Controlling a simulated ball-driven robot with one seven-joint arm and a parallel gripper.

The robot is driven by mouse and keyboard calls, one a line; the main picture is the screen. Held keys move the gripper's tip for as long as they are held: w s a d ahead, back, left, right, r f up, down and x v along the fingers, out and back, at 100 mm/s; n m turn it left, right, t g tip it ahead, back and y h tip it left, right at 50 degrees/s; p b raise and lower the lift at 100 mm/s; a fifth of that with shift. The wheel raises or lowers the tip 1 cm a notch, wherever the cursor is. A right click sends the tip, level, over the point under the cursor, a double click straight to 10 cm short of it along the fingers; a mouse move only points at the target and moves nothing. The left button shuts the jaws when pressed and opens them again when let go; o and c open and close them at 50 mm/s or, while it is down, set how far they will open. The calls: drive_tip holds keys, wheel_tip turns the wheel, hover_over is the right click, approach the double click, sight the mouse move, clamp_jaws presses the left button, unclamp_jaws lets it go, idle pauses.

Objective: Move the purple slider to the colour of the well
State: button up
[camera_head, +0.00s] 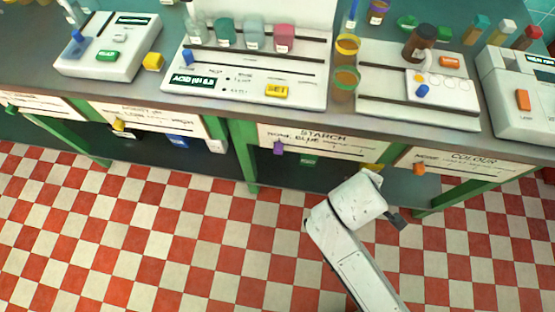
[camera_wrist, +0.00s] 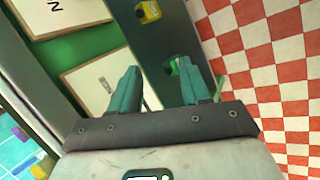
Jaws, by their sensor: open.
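The purple slider (camera_head: 278,148) sits near the left end of the white STARCH panel (camera_head: 335,145) on the bench front, by the first printed words. A white tile with wells (camera_head: 455,95) lies on the bench at the right. Its leftmost well (camera_head: 420,78) looks yellow-orange and the others look pale. My gripper (camera_head: 397,220) is right of and below the STARCH panel, mostly hidden by my wrist in the head view. In the wrist view my gripper (camera_wrist: 158,88) has its two teal fingers apart with nothing between them. The purple slider is not seen there.
A COLOUR panel with an orange slider (camera_head: 419,168) is at the right. Green legs (camera_head: 243,155) and a lower shelf with small blocks stand below the bench. A brown bottle (camera_head: 419,42) and amber jars (camera_head: 346,80) stand on top. The checkered floor is clear.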

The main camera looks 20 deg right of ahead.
drive_tip(key=shift+o, duration=0.4)
drive_tip(key=w+a+f+n+t+h+b, duration=0.2)
drive_tip(key=w+f+n+b, duration=0.2)
drive_tip(key=n, duration=0.1)
drive_tip(key=shift+w+a+n+h, duration=0.2)
drive_tip(key=shift+a+n+h, duration=0.1)
drive_tip(key=shift+a+n, duration=0.1)
drive_tip(key=n+t+b, duration=1.1)
drive_tip(key=n, duration=0.6)
approach(278, 151)
drive_tip(key=shift+h, duration=0.4)
drive_tip(key=x, duration=0.9)
drive_tip(key=shift+w+f+b, duration=0.3)
drive_tip(key=shift+w+b, duration=0.05)
drive_tip(key=shift+m, duration=0.3)
clamp_jaws()
